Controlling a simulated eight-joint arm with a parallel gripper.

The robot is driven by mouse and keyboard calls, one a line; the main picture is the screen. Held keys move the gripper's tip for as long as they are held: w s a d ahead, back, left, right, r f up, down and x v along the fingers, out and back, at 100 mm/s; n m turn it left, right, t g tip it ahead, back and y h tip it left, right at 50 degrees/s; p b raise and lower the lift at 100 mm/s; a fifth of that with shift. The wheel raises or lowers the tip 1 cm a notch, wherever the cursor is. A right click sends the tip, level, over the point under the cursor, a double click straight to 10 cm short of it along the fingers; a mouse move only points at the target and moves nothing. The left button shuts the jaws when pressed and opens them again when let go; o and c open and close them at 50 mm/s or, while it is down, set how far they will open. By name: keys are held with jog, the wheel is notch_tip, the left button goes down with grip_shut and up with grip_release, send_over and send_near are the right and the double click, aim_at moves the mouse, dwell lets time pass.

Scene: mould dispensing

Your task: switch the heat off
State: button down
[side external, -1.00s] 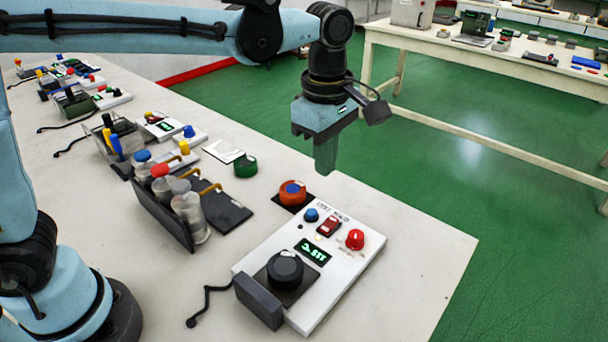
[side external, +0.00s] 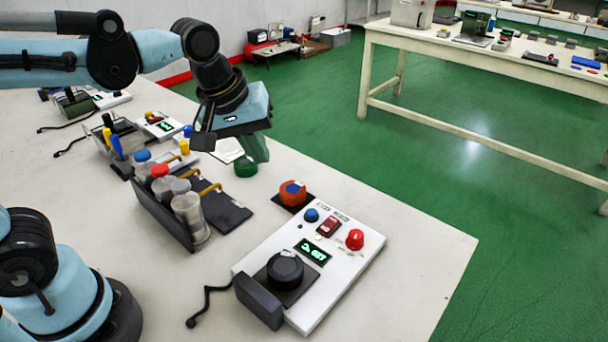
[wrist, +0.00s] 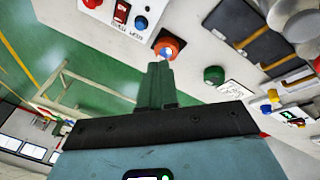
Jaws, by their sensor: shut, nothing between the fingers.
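The white control box (side external: 345,262) lies near the front right of the table. On its top are a red rocker switch (side external: 328,227), a red knob (side external: 355,239), a blue knob (side external: 311,215), a lit green display (side external: 313,251) and a black round dial (side external: 285,270). The switch also shows at the top of the wrist view (wrist: 121,12); its position is too small to read. My gripper (side external: 258,157) is shut and empty, tilted, above the table's far edge near a green round piece (side external: 246,168), away from the box.
An orange round piece with a blue centre (side external: 293,192) sits on a dark pad behind the box. A rack of capped bottles (side external: 165,215) and a dark slab (side external: 225,213) stand to the left. The table's front right corner is clear.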

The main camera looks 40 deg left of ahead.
jog(key=s+a+f+m+t, duration=0.2)
jog(key=s+a+f+m, duration=0.1)
jog(key=m, duration=0.4)
jog(key=shift+s+a+f+t, duration=0.15)
jog(key=shift+s+a+t, duration=0.15)
jog(key=shift+s+a, duration=0.6)
jog(key=c, duration=1.7)
grip_release()
jog(key=shift+w+a+f+m+y, duration=0.15)
jog(key=shift+a+m+y, duration=0.15)
jog(key=shift+o, duration=2.3)
jog(key=w+d+r+g, duration=0.3)
jog(key=w+d, duration=0.3)
jog(key=shift+w+d, duration=0.15)
jog(key=shift+d, duration=0.2)
jog(key=g, duration=0.4)
send_over(325, 229)
notch_tip(325, 229, down, 2)
notch_tip(325, 229, down, 12)
jog(key=shift+f, duration=0.2)
